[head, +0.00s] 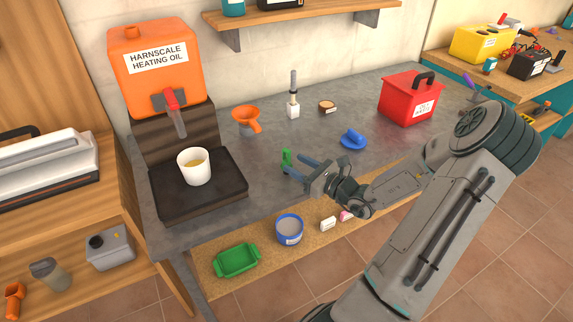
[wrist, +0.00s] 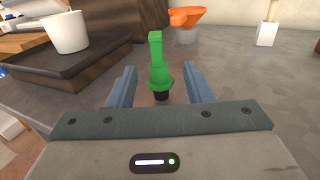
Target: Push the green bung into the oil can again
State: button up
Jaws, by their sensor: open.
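The green bung (head: 286,157) stands upright on the grey bench near its front edge. In the wrist view the bung (wrist: 158,68) shows a tall narrow grip, a wider flange and a dark lower end. My gripper (head: 293,166) is open, low over the bench, with its blue fingertips close to the bung. In the wrist view my gripper (wrist: 159,80) has one finger on each side of the bung, with gaps; it is not clamped. A grey can (head: 109,249) with a black cap sits on the lower left shelf.
An orange heating oil tank (head: 157,75) stands behind a white cup (head: 194,166) on a dark tray (head: 222,187). Bench space around the bung is clear.

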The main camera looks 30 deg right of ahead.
aim_at(286, 150)
jog(key=x, duration=0.4)
jog(key=shift+w+a, duration=0.2)
jog(key=shift+w, duration=0.05)
grip_shut()
jog(key=shift+r, duration=0.1)
jog(key=shift+r, duration=0.8)
notch_tip(286, 150, up, 2)
jog(key=shift+r+p, duration=0.15)
jog(key=shift+p, duration=0.2)
jog(key=s+d+r+p, duration=0.1)
jog(key=s+d+r, duration=0.3)
jog(key=d+r, duration=0.3)
jog(key=d, duration=0.4)
